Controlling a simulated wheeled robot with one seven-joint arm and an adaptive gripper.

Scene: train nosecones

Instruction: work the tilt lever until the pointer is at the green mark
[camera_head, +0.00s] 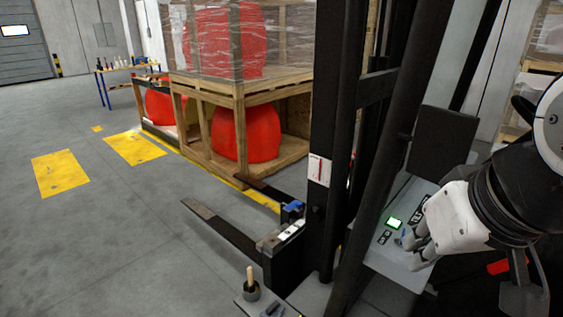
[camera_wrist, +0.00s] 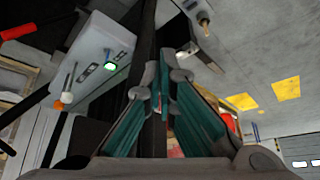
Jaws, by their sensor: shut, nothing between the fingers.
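My gripper (camera_head: 415,248) is at the right in the head view, over the grey control console (camera_head: 385,262). In the wrist view my gripper (camera_wrist: 166,72) has its teal-padded fingers together, with nothing between them. The console (camera_wrist: 92,42) there lies to the left of the fingers, with a lit green display (camera_wrist: 110,66) and a dark slotted panel (camera_wrist: 88,71). Thin levers rise at its edge, one with an orange knob (camera_wrist: 67,97). I cannot tell which is the tilt lever. The pointer and green mark are too small to make out. The display also shows in the head view (camera_head: 393,223).
The black mast (camera_head: 335,130) stands left of my gripper, with forks (camera_head: 222,230) reaching left. A wooden crate (camera_head: 240,95) with red nosecones (camera_head: 248,134) stands behind. A wooden-handled item (camera_head: 250,280) is at the bottom. Floor at left is open, with yellow patches (camera_head: 60,172).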

